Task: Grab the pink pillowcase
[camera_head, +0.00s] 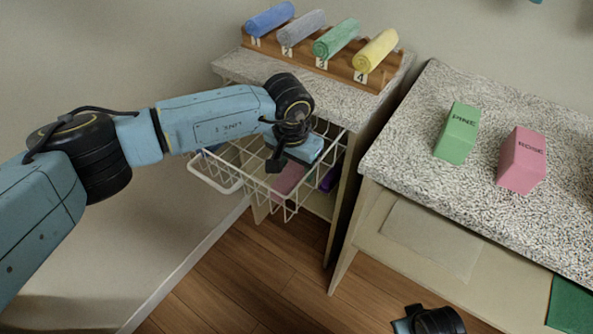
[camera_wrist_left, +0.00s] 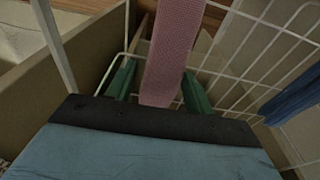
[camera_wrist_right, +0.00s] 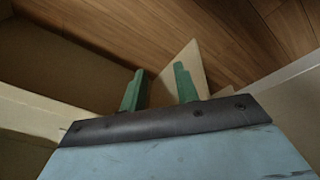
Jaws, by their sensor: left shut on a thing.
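The pink pillowcase (camera_head: 287,180) hangs in the white wire basket (camera_head: 217,183), partly hidden under my left gripper (camera_head: 279,164). In the left wrist view the pink cloth (camera_wrist_left: 173,48) runs as a narrow strip between the two green fingers, and the left gripper is shut on it. The basket wires surround it on the sides. My right gripper (camera_wrist_right: 159,88) is open, with its green fingers apart and nothing between them. In the head view only part of the right wrist shows at the bottom edge.
A purple item (camera_head: 331,178) and a blue cloth (camera_wrist_left: 292,101) are also in the basket. Rolled towels lie on a numbered wooden rack (camera_head: 330,70) above. A green PINE box (camera_head: 457,133) and a pink ROSE box (camera_head: 522,160) stand on the right counter (camera_head: 420,130). The wooden floor in front is clear.

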